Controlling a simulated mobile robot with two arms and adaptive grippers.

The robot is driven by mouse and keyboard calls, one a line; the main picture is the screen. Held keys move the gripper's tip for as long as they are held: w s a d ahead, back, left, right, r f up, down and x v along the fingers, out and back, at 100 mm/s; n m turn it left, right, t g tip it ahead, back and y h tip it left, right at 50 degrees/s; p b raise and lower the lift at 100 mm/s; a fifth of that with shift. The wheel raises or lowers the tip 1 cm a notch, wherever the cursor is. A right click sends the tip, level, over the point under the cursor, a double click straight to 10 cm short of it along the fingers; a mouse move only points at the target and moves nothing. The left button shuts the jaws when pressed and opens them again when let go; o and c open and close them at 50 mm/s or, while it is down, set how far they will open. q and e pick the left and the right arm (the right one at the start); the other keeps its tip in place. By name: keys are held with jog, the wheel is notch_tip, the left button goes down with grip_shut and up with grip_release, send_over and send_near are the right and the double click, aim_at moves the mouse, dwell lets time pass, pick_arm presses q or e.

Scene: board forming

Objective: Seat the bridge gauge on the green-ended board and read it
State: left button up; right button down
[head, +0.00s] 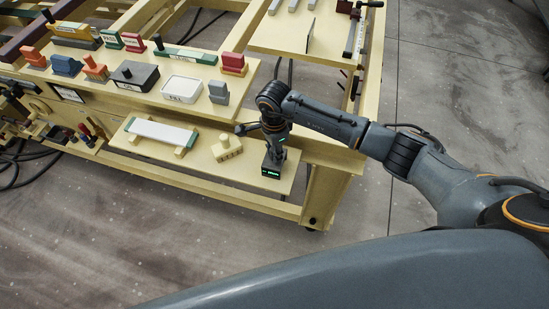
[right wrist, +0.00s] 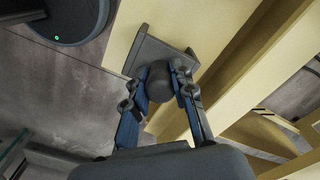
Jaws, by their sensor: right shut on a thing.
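The green-ended board (head: 162,134) lies on the lower shelf of the bench in the head view, white on top with a green band at each end, on cream supports. My right gripper (head: 272,153) is over the right end of that shelf, to the right of the board and apart from it. It is shut on the dark knob of a grey device, which I take as the bridge gauge (head: 271,171), with a small green display. In the right wrist view the fingers (right wrist: 160,85) close on the knob above its grey plate (right wrist: 151,49). Whether it touches the shelf is unclear. My left gripper is not in view.
A cream block with pegs (head: 226,148) stands on the lower shelf (head: 205,170) between the board and the gauge. The upper shelf holds several coloured blocks, a dark block (head: 135,75) and a white tray (head: 182,90). A bench post (head: 323,195) stands to the right.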

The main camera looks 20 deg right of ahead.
jog(key=shift+r+p, duration=1.1)
jog(key=shift+r, duration=1)
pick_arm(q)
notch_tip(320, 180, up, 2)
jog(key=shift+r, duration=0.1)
pick_arm(e)
jog(key=shift+w, duration=0.1)
